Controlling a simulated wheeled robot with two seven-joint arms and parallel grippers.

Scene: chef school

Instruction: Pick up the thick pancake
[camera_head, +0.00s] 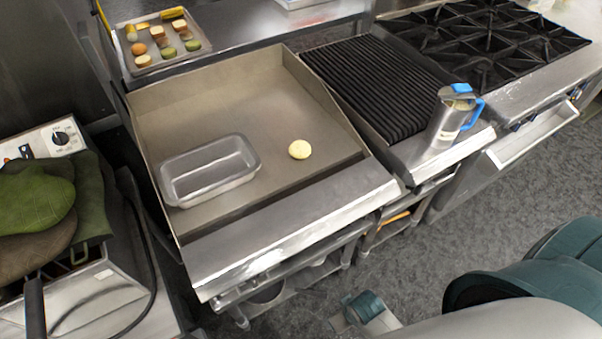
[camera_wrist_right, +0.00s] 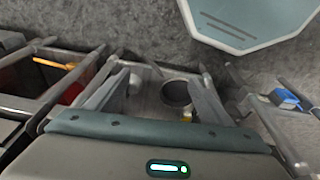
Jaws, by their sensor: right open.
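The thick pancake (camera_head: 299,149) is a small, round, pale yellow piece. It lies on the flat griddle (camera_head: 262,92) in the head view, just right of an empty rectangular metal pan (camera_head: 210,172). A gap separates it from the pan. My right gripper (camera_wrist_right: 158,84) shows in the right wrist view with its two grey fingers spread and nothing held between them. It points toward the area of shelves and floor, away from the pancake, which is not in the wrist view. My left gripper is in neither view.
A tray (camera_head: 187,63) of small food pieces stands behind the griddle. A ribbed grill (camera_head: 372,85), a steel pitcher with a blue handle (camera_head: 449,118) and a black-grated stove (camera_head: 480,45) stand to the right. Green cloth-like items (camera_head: 38,195) lie at left. The griddle around the pancake is clear.

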